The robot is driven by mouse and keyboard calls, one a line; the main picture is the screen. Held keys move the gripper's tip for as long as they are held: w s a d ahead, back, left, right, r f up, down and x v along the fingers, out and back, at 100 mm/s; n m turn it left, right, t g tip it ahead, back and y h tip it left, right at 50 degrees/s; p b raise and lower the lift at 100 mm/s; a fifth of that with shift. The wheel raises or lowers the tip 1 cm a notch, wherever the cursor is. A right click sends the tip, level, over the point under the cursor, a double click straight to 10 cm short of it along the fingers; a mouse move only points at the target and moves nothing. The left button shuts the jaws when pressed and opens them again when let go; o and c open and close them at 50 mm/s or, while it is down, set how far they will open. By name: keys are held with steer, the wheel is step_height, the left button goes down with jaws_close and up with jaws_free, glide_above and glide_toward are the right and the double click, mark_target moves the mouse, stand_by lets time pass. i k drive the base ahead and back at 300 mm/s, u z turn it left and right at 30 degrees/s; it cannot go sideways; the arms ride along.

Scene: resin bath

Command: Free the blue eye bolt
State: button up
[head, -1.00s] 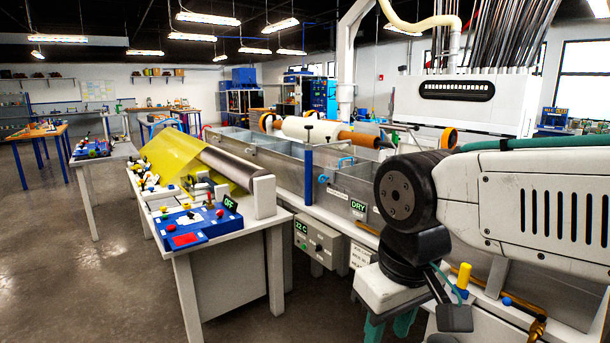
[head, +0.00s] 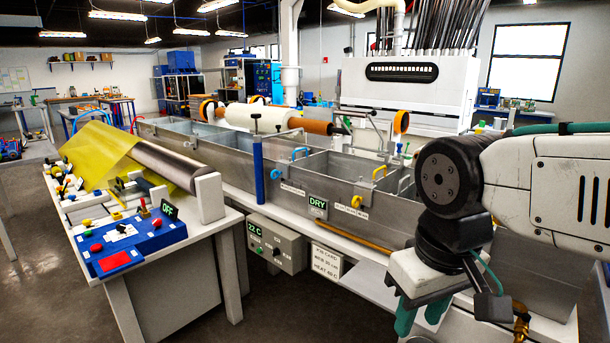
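I cannot pick out a blue eye bolt with certainty. A small blue fitting (head: 275,174) sits on the front wall of the long grey metal tank (head: 230,160). A blue looped handle (head: 300,153) stands at the tank's rim behind it. Both are too small to tell whether either is an eye bolt. My gripper (head: 422,318) points down at the lower right, in front of the tank and to the right of both blue parts. Its two teal fingers stand apart with nothing seen between them. My wrist and arm hide part of the tank's right end.
A bench with yellow film (head: 100,155) and a blue control panel (head: 130,240) stands at left. A blue post (head: 258,170), a DRY sign (head: 318,208) and a grey control box (head: 277,243) line the tank's front. A brass pipe (head: 355,239) runs below. Floor at left is clear.

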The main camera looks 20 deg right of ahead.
mark_target(277, 173)
steer(key=u, duration=0.45)
steer(key=i, duration=0.8)
steer(key=u, duration=0.65)
steer(key=i, duration=0.8)
steer(key=z, duration=0.5)
steer(key=i, duration=0.8)
steer(key=z, duration=0.4)
